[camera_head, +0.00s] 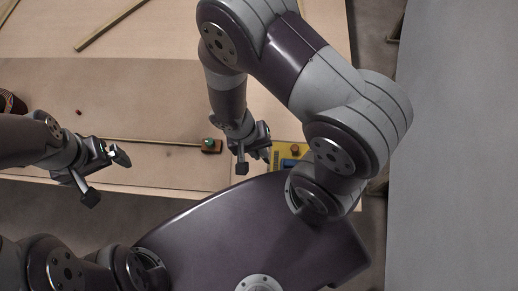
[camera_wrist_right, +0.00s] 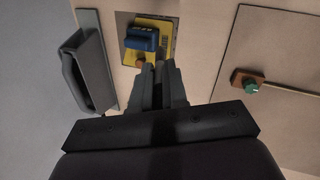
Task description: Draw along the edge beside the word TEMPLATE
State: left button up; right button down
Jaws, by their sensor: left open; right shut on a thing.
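A yellow plate (camera_head: 278,158) with a blue block (camera_wrist_right: 142,37) on it lies on the bench, under and right of my right gripper (camera_head: 254,160). A short orange-brown knob (camera_head: 295,150) stands on it. The word TEMPLATE is not readable in either view, so I cannot tell which edge it marks. In the wrist view my right gripper (camera_wrist_right: 159,76) has its fingertips close together around a small dark thing, mostly hidden, near the plate's front edge. I cannot tell whether it touches. My left gripper (camera_head: 106,175) is open and empty above the bench's front edge.
A grey handled tool (camera_wrist_right: 88,72) lies left of the plate in the wrist view. A dark roll (camera_head: 12,103) stands far left. A wooden stick (camera_head: 110,26) lies behind.

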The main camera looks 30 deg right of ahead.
dwell(0.3)
jog(key=shift+s+d+f, duration=0.1)
jog(key=shift+d+f, duration=0.05)
jog(key=shift+d, duration=0.05)
jog(key=w+d+f+b, duration=0.1)
jog(key=w+f, duration=0.2)
jog(key=f, duration=0.1)
jog(key=w+d+f+b, duration=0.2)
jog(key=w+f, duration=0.1)
jog(key=f, duration=0.1)
jog(key=w+d+f+b, duration=0.1)
jog(key=w+d+f, duration=0.1)
jog(key=w+f, duration=0.1)
jog(key=shift+f+b, duration=0.3)
jog(key=shift+f, duration=0.35)
jog(key=shift+r, duration=0.1)
jog(key=shift+s, duration=0.1)
